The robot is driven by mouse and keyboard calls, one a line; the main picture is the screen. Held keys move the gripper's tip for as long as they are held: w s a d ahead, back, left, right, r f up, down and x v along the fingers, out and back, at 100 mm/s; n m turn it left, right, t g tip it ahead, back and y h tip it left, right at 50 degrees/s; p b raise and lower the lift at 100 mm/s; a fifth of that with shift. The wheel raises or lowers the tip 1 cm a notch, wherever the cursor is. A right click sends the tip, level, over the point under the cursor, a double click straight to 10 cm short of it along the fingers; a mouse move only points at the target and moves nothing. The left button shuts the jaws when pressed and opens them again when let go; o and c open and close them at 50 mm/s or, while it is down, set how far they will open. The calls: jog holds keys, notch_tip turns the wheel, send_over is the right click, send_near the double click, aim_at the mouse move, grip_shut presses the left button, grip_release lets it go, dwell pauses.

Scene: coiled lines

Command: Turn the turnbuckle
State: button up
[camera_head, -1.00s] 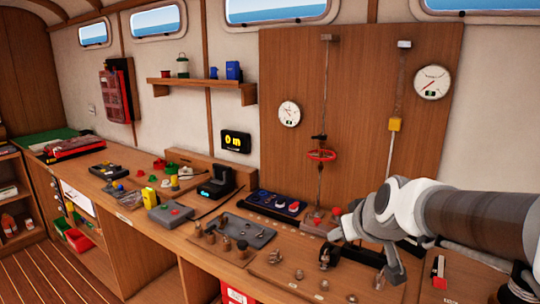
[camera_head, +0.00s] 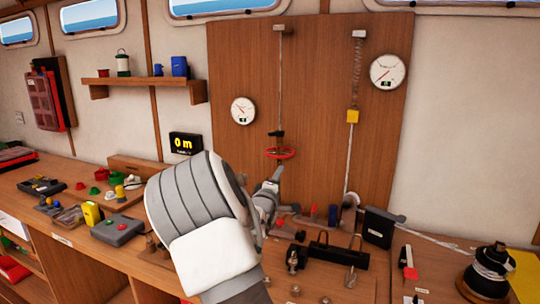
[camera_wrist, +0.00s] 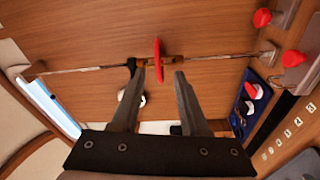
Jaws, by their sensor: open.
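The turnbuckle shows as a red handwheel (camera_head: 281,153) on a thin vertical line against the wooden board. In the wrist view the red wheel (camera_wrist: 157,58) is seen edge-on, with the line running across the picture through it. My gripper (camera_head: 279,171) is just below and in front of the wheel in the head view. In the wrist view my gripper (camera_wrist: 161,71) is open and empty, its two fingers pointing at the wheel. The wheel's lower end shows between the fingertips; I cannot tell whether they touch it. A black lever (camera_head: 276,133) sits just above the wheel.
A second line with a spring and yellow block (camera_head: 352,116) hangs to the right. Two round gauges are on the board, one left (camera_head: 243,110) and one right (camera_head: 388,72). The bench below holds a black box (camera_head: 379,227) and a rope winch (camera_head: 487,270).

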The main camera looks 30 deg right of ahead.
aim_at(287, 156)
jog(key=x, duration=1.1)
jog(key=p+x, duration=0.1)
jog(key=x, duration=0.5)
jog(key=shift+w+r, duration=0.3)
jog(key=shift+r, duration=0.05)
grip_shut()
